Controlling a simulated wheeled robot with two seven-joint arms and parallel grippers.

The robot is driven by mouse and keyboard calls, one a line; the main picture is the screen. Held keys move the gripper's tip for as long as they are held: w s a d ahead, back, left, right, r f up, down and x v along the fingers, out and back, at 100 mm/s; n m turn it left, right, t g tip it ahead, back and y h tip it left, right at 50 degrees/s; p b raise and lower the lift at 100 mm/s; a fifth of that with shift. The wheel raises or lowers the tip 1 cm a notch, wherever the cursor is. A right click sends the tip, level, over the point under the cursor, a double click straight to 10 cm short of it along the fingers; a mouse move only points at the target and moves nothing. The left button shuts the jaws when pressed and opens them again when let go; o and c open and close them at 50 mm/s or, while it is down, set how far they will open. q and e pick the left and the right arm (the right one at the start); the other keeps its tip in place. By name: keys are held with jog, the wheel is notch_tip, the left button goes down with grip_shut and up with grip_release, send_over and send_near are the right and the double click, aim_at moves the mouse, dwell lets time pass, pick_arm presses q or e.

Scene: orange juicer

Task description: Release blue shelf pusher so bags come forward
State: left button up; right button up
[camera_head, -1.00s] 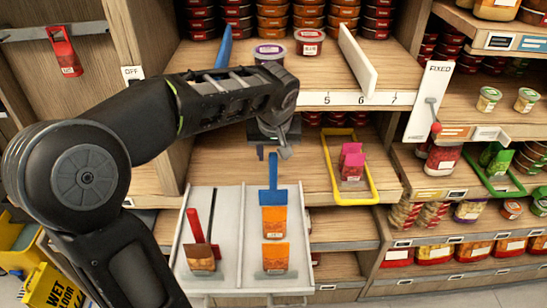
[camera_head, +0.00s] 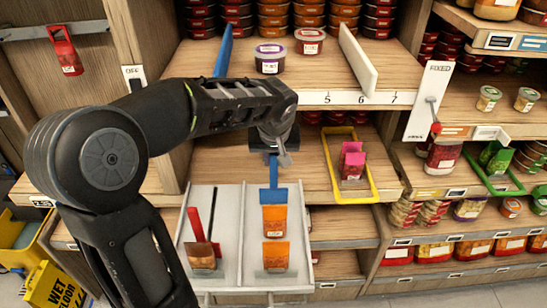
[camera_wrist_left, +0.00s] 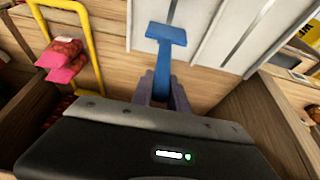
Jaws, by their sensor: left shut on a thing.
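The blue shelf pusher (camera_head: 273,178) stands in the right lane of the light grey tray (camera_head: 233,220), behind two orange bags (camera_head: 275,222) (camera_head: 276,256). My left gripper (camera_head: 273,158) is shut on the top end of the blue pusher's handle. In the left wrist view, its dark fingers (camera_wrist_left: 162,88) are around the blue handle, and the pusher's wide blue plate (camera_wrist_left: 166,34) shows beyond them. The exact contact is partly hidden by the gripper body. The red pusher (camera_head: 195,224) stands in the left lane behind an orange-brown bag (camera_head: 201,256). My right gripper is not in view.
A yellow frame (camera_head: 331,160) with a pink bag (camera_head: 352,162) lies to the right on the same shelf. The upper shelf, with a blue divider (camera_head: 223,52), a white divider (camera_head: 358,60) and jars, is above my gripper. Free wood lies between tray and yellow frame.

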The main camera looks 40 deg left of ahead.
pick_arm(q)
grip_shut()
dwell(0.8)
